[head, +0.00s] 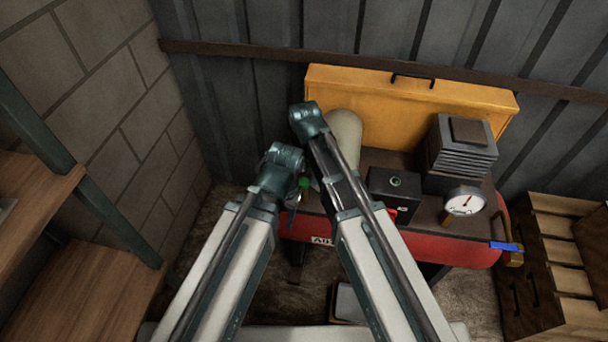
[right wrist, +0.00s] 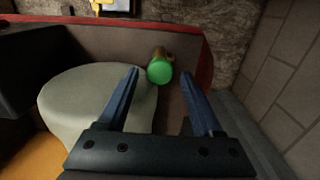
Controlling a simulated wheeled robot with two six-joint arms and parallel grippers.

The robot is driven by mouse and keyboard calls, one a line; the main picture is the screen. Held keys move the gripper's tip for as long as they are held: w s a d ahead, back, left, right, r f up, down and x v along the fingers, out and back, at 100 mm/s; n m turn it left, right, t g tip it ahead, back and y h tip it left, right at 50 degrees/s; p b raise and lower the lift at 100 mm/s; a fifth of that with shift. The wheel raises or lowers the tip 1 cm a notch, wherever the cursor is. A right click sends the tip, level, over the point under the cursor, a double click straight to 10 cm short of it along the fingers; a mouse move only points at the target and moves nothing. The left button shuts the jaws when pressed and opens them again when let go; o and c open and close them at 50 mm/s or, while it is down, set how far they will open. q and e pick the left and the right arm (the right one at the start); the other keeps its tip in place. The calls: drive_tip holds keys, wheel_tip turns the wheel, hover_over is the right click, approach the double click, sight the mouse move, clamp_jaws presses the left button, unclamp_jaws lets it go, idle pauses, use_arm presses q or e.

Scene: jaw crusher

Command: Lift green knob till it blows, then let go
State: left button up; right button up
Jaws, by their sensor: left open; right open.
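The green knob (head: 304,183) sits at the left end of the red air tank (head: 450,254), partly hidden by my arms in the head view. In the right wrist view the knob (right wrist: 160,68) is a round green cap on a brass-coloured stem. My right gripper (right wrist: 161,82) is open, and the knob shows between its fingertips; I cannot tell whether they touch it. My left gripper (head: 292,212) is open, low beside the knob at the tank's left end, its fingers small and hard to make out.
A pale rounded cylinder (head: 345,135) stands close behind the knob. On the tank's top are a black box (head: 394,188), a finned block (head: 462,150) and a white gauge (head: 465,201). A yellow case (head: 350,82) stands behind. Brick wall is left, wooden crates (head: 550,265) right.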

sight(304, 181)
drive_tip(key=shift+r, duration=0.15)
wheel_tip(304, 181, up, 14)
drive_tip(key=p, duration=1.3)
drive_tip(key=shift+f+p, duration=0.2)
drive_tip(key=shift+p, duration=0.2)
drive_tip(key=s+d+n, duration=0.1)
drive_tip(key=s+d, duration=0.3)
drive_tip(key=d, duration=0.4)
drive_tip(key=s+d+n, duration=0.1)
drive_tip(key=s+d, duration=0.4)
drive_tip(key=d, duration=0.4)
drive_tip(key=s+a+n+h, duration=0.1)
drive_tip(key=s+a+n, duration=0.3)
drive_tip(key=a, duration=0.7)
drive_tip(key=shift+s, duration=0.55)
